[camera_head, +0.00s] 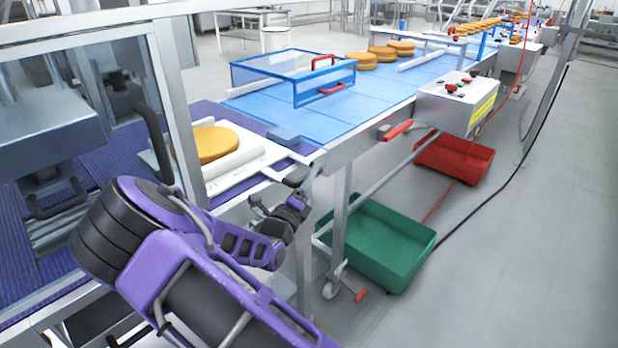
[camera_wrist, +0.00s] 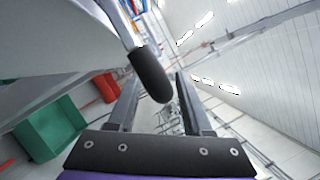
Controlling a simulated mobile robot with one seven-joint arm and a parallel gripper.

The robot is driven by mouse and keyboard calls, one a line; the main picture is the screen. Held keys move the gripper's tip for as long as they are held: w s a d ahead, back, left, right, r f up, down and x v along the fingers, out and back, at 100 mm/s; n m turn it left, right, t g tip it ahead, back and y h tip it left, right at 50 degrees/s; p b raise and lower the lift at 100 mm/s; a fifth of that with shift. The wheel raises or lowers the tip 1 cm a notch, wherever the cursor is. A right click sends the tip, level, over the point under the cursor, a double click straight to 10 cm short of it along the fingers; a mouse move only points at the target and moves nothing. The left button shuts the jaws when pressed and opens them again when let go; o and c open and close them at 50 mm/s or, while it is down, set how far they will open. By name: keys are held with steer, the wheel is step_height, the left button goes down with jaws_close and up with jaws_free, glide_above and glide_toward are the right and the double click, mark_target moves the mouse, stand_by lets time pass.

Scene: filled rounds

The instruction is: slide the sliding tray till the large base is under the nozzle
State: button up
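The large base (camera_head: 215,144), a thick round golden cake, lies on the white sliding tray (camera_head: 248,178) beside the machine's frame post, which hides its left part. A dark handle (camera_head: 294,178) is at the tray's front right corner. My gripper (camera_head: 308,181) is at this handle. In the wrist view the black handle (camera_wrist: 150,74) lies between my gripper's two fingers (camera_wrist: 160,90), with a gap on the right side, so the fingers are apart. Whether either finger touches it I cannot tell. I cannot make out the nozzle clearly; a grey machine block (camera_head: 45,125) stands behind the left panel.
A blue-framed clear cover (camera_head: 292,75) with red handles stands on the blue belt (camera_head: 345,115), with several golden rounds (camera_head: 362,60) beyond. A control box (camera_head: 458,100) is at the belt's right. Green (camera_head: 380,243) and red (camera_head: 455,158) bins sit below. The right floor is mostly clear.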

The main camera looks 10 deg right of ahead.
jaws_close()
stand_by(1.2)
